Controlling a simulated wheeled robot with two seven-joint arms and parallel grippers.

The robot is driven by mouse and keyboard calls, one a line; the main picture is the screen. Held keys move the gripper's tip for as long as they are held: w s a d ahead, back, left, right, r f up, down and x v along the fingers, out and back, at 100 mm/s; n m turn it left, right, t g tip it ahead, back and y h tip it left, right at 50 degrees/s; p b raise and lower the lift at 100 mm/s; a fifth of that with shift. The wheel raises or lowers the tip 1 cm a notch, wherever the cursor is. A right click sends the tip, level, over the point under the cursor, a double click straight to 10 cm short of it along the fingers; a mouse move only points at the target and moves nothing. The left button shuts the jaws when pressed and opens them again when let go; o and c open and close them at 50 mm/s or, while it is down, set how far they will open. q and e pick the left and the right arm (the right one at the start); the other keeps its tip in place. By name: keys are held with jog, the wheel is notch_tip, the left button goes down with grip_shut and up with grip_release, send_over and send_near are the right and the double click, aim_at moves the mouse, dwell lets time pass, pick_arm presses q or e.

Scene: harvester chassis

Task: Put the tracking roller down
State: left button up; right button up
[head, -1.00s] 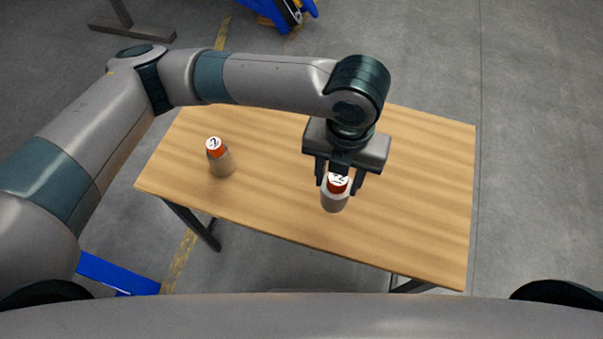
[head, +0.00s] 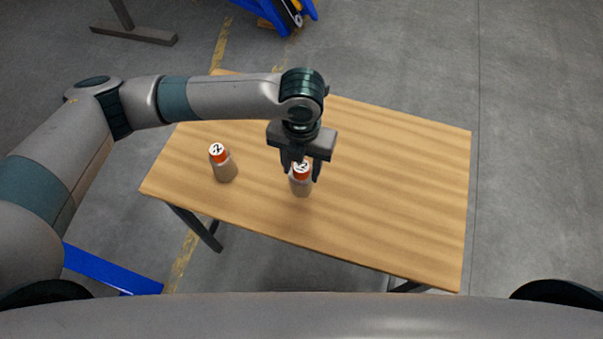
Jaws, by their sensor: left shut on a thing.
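A tracking roller (head: 301,185), bottle-shaped with a pale brownish body and an orange top with a white marked face, is held upright in my left gripper (head: 302,170). The gripper points down and its fingers are shut on the roller near its top. The roller is over the left-middle part of the wooden table (head: 390,190); I cannot tell whether its base touches the top. A second, similar roller (head: 225,170) stands on the table to the left, apart from the held one. My right gripper is not in view.
The right half of the table is bare. Grey floor surrounds it. A blue object (head: 110,270) lies on the floor at lower left, and blue equipment (head: 268,12) stands beyond the table's far side.

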pick_arm(q)
jog(key=shift+f, duration=0.1)
notch_tip(320, 180, down, 3)
jog(key=shift+r+p, duration=0.2)
jog(key=shift+p, duration=0.5)
jog(key=shift+f, duration=0.6)
jog(key=o, duration=1.2)
jog(key=shift+o, duration=0.2)
jog(key=shift+r, duration=0.1)
notch_tip(320, 180, up, 10)
jog(key=b, duration=0.3)
jog(key=shift+r, duration=0.95)
